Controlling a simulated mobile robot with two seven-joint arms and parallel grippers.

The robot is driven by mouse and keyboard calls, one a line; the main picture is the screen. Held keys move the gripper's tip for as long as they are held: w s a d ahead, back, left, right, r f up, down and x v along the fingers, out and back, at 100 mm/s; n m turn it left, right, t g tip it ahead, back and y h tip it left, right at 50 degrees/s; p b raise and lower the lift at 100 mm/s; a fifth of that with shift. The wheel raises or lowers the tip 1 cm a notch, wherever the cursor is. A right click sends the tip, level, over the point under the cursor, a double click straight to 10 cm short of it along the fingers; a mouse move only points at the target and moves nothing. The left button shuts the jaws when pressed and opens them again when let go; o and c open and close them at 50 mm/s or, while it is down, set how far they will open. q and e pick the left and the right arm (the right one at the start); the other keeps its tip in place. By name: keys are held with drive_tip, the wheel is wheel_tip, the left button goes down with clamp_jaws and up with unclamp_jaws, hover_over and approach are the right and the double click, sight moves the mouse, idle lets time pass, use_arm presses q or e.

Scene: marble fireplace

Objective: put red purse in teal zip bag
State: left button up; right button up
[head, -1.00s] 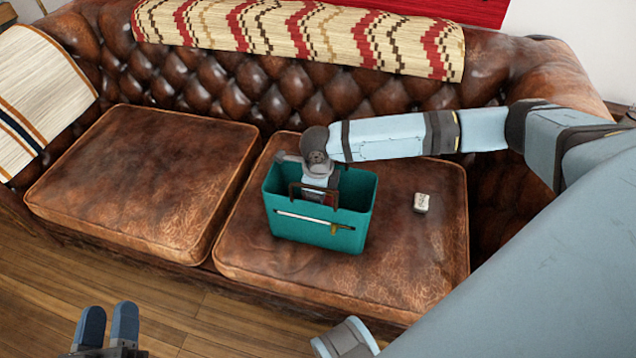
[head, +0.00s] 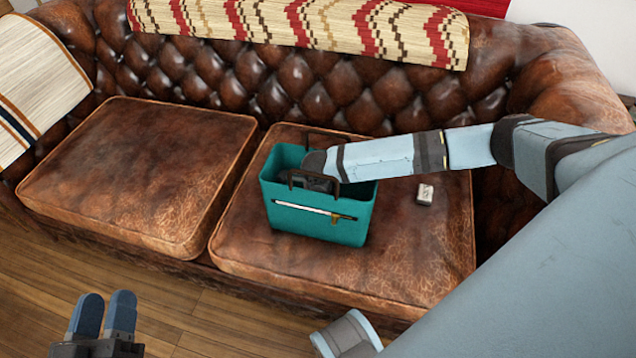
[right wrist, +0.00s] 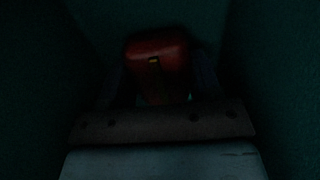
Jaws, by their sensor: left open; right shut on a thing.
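The teal zip bag (head: 318,222) stands upright and open on the right sofa cushion, with brown handles and a zip on its front. My right arm reaches down into it from the right, and the right gripper is hidden inside in the head view. In the dark right wrist view, the red purse (right wrist: 157,64) sits between the fingers of my right gripper (right wrist: 158,85), which is shut on it, with the teal walls around. Whether the purse touches the bag's floor cannot be told. My left gripper (head: 104,314) is open and empty at the lower left, above the wood floor.
A small white-and-grey box (head: 425,194) lies on the right cushion (head: 400,260), right of the bag. The left cushion (head: 135,170) is clear. A patterned throw (head: 300,22) hangs over the tufted sofa back, and a striped cloth (head: 38,80) covers the left arm.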

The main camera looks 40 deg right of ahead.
drive_tip(key=shift+f, duration=0.1)
drive_tip(key=o, duration=1)
drive_tip(key=shift+c, duration=0.2)
wheel_tip(320, 180, up, 7)
drive_tip(key=p, duration=0.2)
drive_tip(key=shift+p, duration=0.35)
use_arm(q)
drive_tip(key=shift+a+r+y+p, duration=0.5)
drive_tip(key=shift+a+r+p, duration=0.1)
drive_tip(key=shift+p, duration=0.2)
use_arm(e)
wheel_tip(320, 180, up, 5)
drive_tip(key=shift+r, duration=0.15)
